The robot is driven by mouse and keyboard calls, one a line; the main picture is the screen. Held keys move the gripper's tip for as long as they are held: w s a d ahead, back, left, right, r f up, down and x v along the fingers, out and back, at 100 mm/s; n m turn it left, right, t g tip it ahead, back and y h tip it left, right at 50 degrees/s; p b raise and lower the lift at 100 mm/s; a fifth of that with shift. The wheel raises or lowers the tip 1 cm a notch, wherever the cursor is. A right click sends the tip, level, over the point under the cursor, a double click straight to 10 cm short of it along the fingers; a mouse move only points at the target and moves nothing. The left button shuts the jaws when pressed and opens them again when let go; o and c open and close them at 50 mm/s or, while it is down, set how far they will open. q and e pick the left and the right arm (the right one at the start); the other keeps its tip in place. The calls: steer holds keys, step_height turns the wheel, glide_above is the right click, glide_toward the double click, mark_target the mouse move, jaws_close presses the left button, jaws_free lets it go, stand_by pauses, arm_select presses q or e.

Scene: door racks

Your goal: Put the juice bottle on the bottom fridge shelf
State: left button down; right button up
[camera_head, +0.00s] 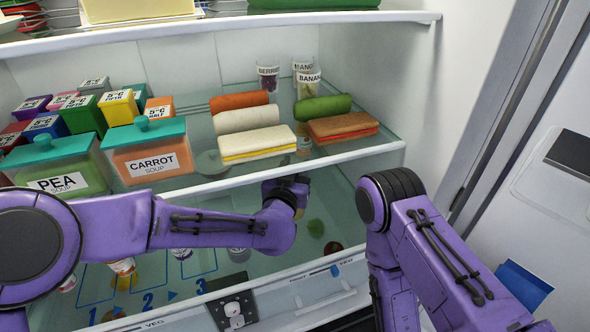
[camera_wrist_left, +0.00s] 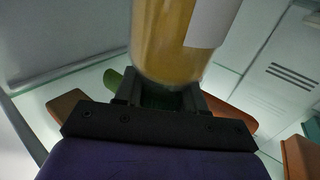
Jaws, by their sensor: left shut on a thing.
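My left gripper (camera_head: 288,188) reaches into the fridge, its dark fingers just below the front edge of the middle glass shelf. In the left wrist view my left gripper (camera_wrist_left: 158,95) is shut on the juice bottle (camera_wrist_left: 165,35), which holds yellow-orange juice and has a white label. Only part of the bottle shows there; in the head view it is mostly hidden behind the gripper and arm. The bottom fridge shelf (camera_head: 275,262), with blue marks and numbers at its left, lies below the gripper. My right arm is at the right, its gripper out of view.
The middle shelf (camera_head: 360,152) holds soup tubs, such as the carrot soup (camera_head: 150,160), several small boxes, sandwiches (camera_head: 255,147), rolls and jars. A few containers (camera_head: 122,267) stand on the bottom shelf at the left. The fridge's right wall (camera_head: 400,75) is close by.

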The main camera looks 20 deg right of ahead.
arm_select(q)
steer(key=shift+w+f, duration=0.1)
steer(key=shift+f, duration=0.3)
steer(key=shift+f, duration=0.2)
steer(key=c, duration=0.7)
jaws_free()
steer(key=shift+o, duration=0.2)
steer(key=shift+r, duration=0.2)
steer(key=v, duration=1.2)
